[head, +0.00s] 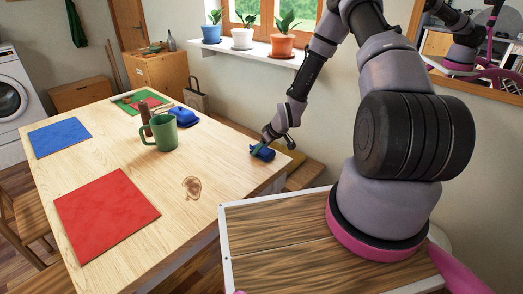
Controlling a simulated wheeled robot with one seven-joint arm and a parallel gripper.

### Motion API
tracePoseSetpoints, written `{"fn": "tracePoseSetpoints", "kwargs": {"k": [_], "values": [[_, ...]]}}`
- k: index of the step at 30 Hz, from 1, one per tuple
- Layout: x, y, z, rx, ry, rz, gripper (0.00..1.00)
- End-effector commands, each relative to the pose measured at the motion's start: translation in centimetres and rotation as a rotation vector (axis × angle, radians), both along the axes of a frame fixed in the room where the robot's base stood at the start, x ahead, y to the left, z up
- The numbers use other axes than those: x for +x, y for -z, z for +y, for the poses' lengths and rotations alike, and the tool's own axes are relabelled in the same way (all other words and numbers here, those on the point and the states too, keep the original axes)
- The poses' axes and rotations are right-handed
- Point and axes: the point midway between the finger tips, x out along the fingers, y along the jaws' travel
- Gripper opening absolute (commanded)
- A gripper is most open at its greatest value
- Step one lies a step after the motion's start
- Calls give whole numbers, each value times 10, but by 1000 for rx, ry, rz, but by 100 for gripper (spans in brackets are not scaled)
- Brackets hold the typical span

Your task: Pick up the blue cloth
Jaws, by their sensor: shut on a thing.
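My gripper (264,146) is at the right edge of the wooden table in the head view, shut on a small blue bundle that looks like the blue cloth (264,153). The fingers partly cover it, and I cannot tell whether it touches the tabletop. A second blue object (183,116), lumpy in shape, sits farther back beside the green mug; its exact kind is unclear.
A green mug (166,134) stands mid-table with a brown upright object (146,120) behind it. Flat blue (60,137), red (107,212) and green (131,108) mats lie on the table. Potted plants line the windowsill.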

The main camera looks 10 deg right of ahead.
Motion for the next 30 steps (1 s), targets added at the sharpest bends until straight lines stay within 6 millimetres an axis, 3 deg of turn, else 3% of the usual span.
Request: {"fn": "tracePoseSetpoints", "kwargs": {"k": [5,12,18,29,30], "values": [[1,-15,0,-1,-1,-3,18],[1,-63,0,-1,-1,-6,18],[1,-91,0,-1,-1,-3,18],[0,-99,0,0,0,0,18],[0,-99,0,0,0,0,61]]}}
